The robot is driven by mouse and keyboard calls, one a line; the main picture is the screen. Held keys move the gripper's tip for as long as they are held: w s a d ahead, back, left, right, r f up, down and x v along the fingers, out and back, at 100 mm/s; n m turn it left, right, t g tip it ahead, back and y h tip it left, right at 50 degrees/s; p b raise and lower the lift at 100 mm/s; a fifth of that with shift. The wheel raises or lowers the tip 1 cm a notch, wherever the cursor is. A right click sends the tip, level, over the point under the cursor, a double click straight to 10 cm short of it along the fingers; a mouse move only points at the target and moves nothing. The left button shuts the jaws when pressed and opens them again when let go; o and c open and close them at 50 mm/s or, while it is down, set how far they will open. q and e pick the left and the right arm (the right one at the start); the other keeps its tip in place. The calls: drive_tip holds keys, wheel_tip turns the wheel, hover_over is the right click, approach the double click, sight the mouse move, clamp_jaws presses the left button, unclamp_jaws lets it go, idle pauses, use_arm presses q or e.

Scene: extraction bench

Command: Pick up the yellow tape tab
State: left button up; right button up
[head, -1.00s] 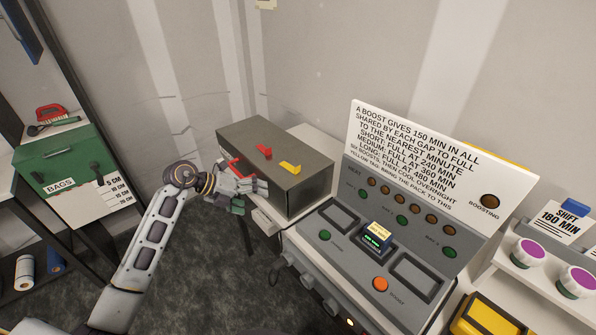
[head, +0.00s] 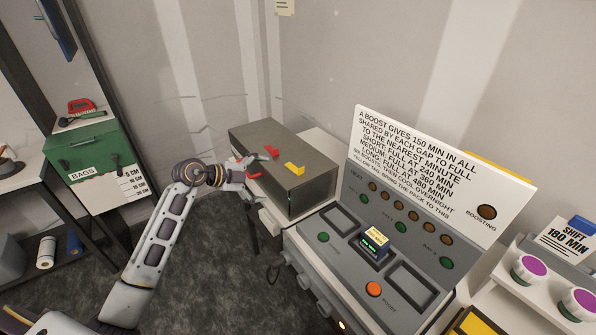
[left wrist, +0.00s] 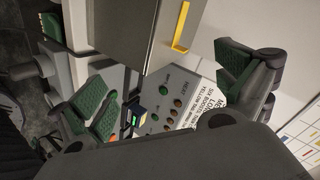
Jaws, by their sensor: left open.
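The yellow tape tab (head: 294,169) is a small bent yellow piece on top of a grey-brown box (head: 315,186), near its front edge. It also shows in the left wrist view (left wrist: 182,27), near the top edge, as a yellow strip on the box. My left gripper (head: 247,178) is at the left side of the box, left of the tab and apart from it. In the left wrist view its green-padded fingers (left wrist: 165,86) are spread wide with nothing between them. My right gripper is not in view.
A red tab (head: 270,152) sits on the box behind and left of the yellow one. A grey console (head: 340,254) with buttons and a tall white sign (head: 440,165) stands right of the box. A green bags case (head: 88,150) is at left. Purple-topped jars (head: 531,265) are at right.

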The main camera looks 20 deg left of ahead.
use_arm(q)
drive_tip(key=shift+w+a+r+n+t, duration=0.15)
drive_tip(key=shift+w+r+n+t, duration=0.25)
drive_tip(key=shift+n, duration=1.75)
drive_tip(key=shift+w+a+r+n+t, duration=0.25)
drive_tip(key=shift+w+r+n, duration=0.15)
drive_tip(key=shift+n, duration=1.8)
drive_tip(key=shift+w+a+r+n+t, duration=0.1)
drive_tip(key=shift+w+r+n+t, duration=0.3)
drive_tip(key=shift+n, duration=1.75)
drive_tip(key=shift+s, duration=0.1)
drive_tip(key=shift+d, duration=0.1)
drive_tip(key=shift+p+x, duration=0.35)
drive_tip(key=shift+x, duration=3.95)
